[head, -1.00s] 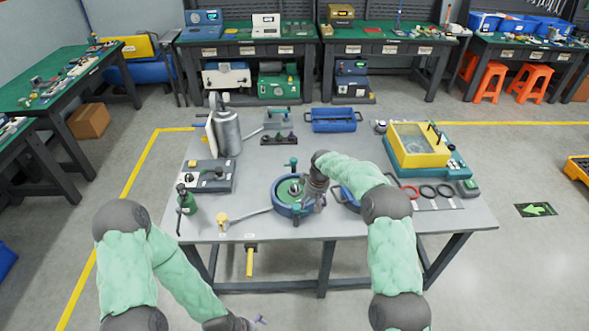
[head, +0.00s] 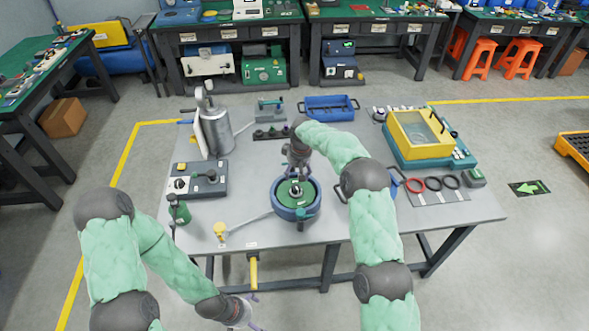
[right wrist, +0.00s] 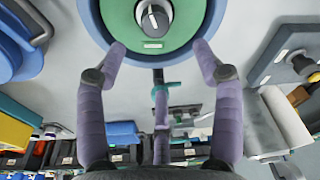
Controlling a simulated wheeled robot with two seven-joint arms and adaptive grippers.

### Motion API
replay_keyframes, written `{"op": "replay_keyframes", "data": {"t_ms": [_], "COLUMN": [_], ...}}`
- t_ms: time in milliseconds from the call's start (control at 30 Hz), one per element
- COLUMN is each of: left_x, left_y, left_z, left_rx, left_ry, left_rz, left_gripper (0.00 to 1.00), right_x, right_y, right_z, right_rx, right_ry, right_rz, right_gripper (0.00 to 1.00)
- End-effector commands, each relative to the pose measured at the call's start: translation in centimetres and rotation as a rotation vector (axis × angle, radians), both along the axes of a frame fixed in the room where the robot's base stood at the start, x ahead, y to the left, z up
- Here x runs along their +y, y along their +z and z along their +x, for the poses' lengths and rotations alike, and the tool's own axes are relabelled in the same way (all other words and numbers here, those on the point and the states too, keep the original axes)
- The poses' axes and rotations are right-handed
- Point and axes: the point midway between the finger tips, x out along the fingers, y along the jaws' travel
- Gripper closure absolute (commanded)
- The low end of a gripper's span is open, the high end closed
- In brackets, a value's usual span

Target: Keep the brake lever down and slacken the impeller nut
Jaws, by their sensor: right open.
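A round blue housing with a green face (head: 296,211) stands near the table's front middle. In the right wrist view its green face (right wrist: 122,25) carries a silver nut-like hub (right wrist: 154,18) with a dark top, apparently the impeller nut. My right gripper (head: 297,174) is above the housing's far side. Its purple fingers (right wrist: 160,48) are spread, with nothing between them. A grey bar with a yellow knob (head: 220,229), possibly the brake lever, lies left of the housing. A yellow handle (head: 253,270) hangs at the table's front edge. My left gripper (head: 245,313) is low, before the table, fingers apart and apparently empty.

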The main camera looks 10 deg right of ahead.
Motion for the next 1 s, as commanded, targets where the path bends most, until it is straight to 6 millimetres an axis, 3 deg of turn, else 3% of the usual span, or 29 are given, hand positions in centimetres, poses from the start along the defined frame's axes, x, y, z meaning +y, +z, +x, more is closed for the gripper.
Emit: {"op": "replay_keyframes", "data": {"t_ms": [700,1000], "left_x": [0.0,0.0], "left_y": [-3.8,-4.6], "left_z": [0.1,0.1], "left_rx": [-0.001,-0.001], "left_ry": [0.000,0.000], "left_rz": [0.000,0.000], "left_gripper": [0.00,0.00], "right_x": [0.0,0.0], "right_y": [-7.1,-8.5], "right_z": [0.0,0.0], "right_rx": [0.001,0.000], "right_ry": [0.000,0.000], "right_rz": [0.000,0.000], "right_gripper": [0.32,0.32]}}
